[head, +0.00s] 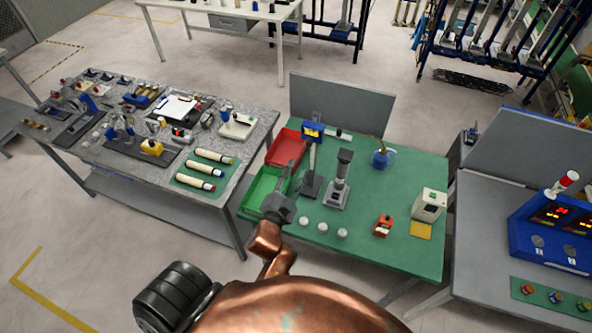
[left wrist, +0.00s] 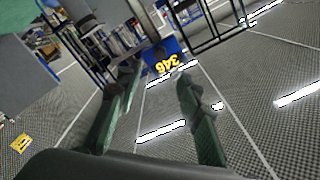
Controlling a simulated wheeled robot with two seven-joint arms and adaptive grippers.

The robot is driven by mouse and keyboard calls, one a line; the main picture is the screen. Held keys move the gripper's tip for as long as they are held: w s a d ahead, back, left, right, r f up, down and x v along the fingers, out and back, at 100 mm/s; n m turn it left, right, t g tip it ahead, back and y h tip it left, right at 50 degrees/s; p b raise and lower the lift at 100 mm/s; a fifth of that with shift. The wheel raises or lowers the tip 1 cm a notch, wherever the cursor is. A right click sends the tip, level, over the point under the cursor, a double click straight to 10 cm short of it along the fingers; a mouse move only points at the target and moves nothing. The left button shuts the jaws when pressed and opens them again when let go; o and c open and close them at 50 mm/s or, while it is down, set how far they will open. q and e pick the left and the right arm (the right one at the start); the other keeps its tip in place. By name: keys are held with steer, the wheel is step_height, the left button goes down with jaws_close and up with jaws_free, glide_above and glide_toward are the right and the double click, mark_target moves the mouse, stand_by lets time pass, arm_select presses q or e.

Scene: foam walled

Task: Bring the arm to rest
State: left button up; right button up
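My left gripper (head: 287,178) is at the end of my copper-coloured arm, which comes up from the bottom middle of the head view. In the picture it overlaps the green bin (head: 256,194) and the edge of the red bin (head: 283,146); how high it is above them I cannot tell. In the left wrist view the two dark green fingers of my left gripper (left wrist: 158,74) stand well apart with nothing between them. My right gripper is in neither view.
The green-topped table (head: 375,262) carries a grey stand (head: 340,180), several white pieces, an orange device (head: 383,226) and a white box (head: 429,204). A crowded grey table (head: 135,172) stands to the left. A blue console (head: 550,225) is at right. Floor at lower left is clear.

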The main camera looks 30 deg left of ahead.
arm_select(q)
steer(key=s+a+f+n+g, duration=0.2)
steer(key=s+f+g, duration=0.25)
steer(key=f, duration=0.25)
steer(key=s+a+f+n+g, duration=0.2)
steer(key=s+f+n+g, duration=0.1)
steer(key=s+f, duration=0.35)
steer(key=s+d+f+n+g+h, duration=0.1)
steer(key=s+d+f+g+h, duration=0.2)
steer(key=s, duration=0.4)
steer(key=s+f+g, duration=0.3)
steer(key=s+f, duration=0.2)
steer(key=s, duration=0.1)
step_height(320, 180, down, 39)
steer(key=s+d+g+h+b, duration=0.1)
steer(key=s+d+g+b, duration=0.1)
steer(key=b, duration=0.7)
steer(key=s+f+b, duration=0.4)
steer(key=s+f, duration=0.6)
steer(key=f, duration=0.3)
steer(key=s+f+m+b, duration=0.1)
steer(key=s+f+b, duration=0.3)
steer(key=s+f, duration=0.6)
step_height(320, 180, down, 3)
steer(key=shift+f+g+b, duration=0.2)
steer(key=shift+g+b, duration=0.15)
steer(key=shift+g, duration=0.1)
